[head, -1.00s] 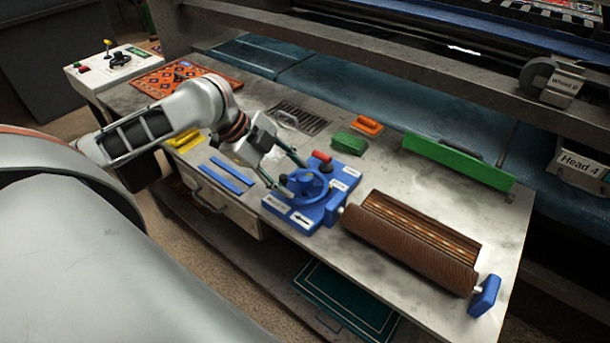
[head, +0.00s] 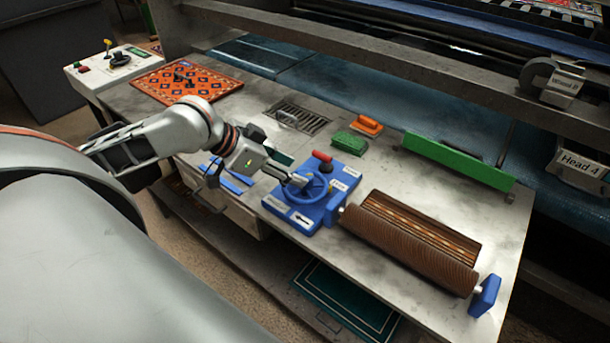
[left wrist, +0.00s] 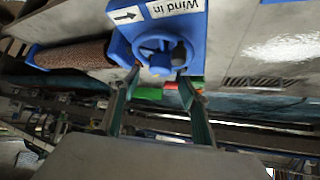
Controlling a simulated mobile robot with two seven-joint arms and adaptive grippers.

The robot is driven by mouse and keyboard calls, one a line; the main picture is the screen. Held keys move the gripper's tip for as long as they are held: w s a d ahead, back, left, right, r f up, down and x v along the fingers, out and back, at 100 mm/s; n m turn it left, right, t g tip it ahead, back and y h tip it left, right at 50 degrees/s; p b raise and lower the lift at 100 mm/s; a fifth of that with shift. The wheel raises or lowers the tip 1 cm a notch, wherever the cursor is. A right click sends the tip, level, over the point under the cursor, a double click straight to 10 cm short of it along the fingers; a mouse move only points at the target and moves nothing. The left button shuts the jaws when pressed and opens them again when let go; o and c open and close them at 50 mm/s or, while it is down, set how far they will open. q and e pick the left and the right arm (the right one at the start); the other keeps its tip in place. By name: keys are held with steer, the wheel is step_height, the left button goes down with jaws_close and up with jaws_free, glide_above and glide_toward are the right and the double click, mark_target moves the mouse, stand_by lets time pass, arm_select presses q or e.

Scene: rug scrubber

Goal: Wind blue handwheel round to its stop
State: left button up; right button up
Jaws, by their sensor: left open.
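The blue handwheel (head: 326,191) sits on a blue base (head: 295,217) on the metal bench. In the left wrist view the handwheel (left wrist: 164,69) is ahead, with "Wind in" and arrow labels on the base (left wrist: 122,38). My left gripper (head: 297,181) is open at the wheel's left side in the head view. Its two fingers (left wrist: 160,80) are apart in the wrist view, tips near the lower rim; I cannot tell whether they touch it. A brown ribbed roller (head: 410,252) extends from the base. My right gripper is not in view.
A red-handled part (head: 322,157) rises behind the wheel. A green brush (head: 350,144), an orange block (head: 369,125) and a long green bar (head: 457,162) lie farther back. A patterned orange rug piece (head: 172,82) lies at the far left.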

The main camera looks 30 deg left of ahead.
mark_target(303, 175)
arm_select(q)
steer(key=shift+x, duration=2.75)
steer(key=shift+c, duration=0.3)
steer(key=c, duration=1.1)
